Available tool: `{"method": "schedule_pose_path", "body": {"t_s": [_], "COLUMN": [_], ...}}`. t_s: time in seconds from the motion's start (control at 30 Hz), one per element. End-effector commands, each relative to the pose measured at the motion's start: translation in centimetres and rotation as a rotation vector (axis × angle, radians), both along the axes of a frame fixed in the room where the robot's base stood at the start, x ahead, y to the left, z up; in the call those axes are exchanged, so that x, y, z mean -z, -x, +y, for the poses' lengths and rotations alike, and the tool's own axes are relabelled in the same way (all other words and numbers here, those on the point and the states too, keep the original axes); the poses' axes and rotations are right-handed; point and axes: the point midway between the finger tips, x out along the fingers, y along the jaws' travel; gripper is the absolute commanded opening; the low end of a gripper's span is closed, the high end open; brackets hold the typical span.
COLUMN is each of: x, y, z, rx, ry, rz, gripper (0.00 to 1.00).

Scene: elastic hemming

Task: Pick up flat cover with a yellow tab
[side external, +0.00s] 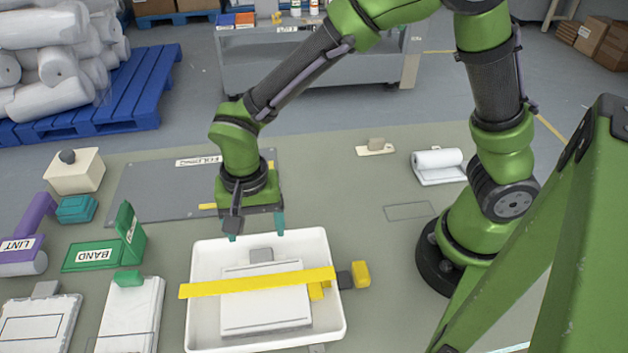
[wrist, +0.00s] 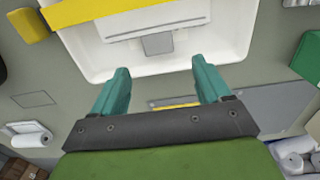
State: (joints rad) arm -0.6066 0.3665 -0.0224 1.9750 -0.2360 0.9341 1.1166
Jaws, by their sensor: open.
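I cannot tell whether one or two layers are stacked. My gripper (side external: 256,231) is open and empty, above the tray's far rim. Its teal fingers (wrist: 160,66) point toward the grey tab.
A yellow block (side external: 361,273) sits just outside the tray's right rim. Left of the tray are a white slab with a green tab (side external: 130,312), a green BAND holder (side external: 92,255) and a purple LINT roller (side external: 30,225). A grey folding board (side external: 150,190) lies behind. Table right of the tray is mostly clear.

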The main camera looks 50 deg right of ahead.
Motion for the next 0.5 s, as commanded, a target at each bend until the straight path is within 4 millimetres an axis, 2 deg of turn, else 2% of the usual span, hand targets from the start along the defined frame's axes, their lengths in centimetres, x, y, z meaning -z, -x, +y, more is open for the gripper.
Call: {"method": "schedule_pose_path", "body": {"t_s": [0.17,0.5], "x": [1.2,5.7], "y": [0.0,0.1], "z": [0.0,-0.1], "rx": [0.0,0.0], "ry": [0.001,0.001], "rz": [0.001,0.001], "gripper": [0.77,0.77]}}
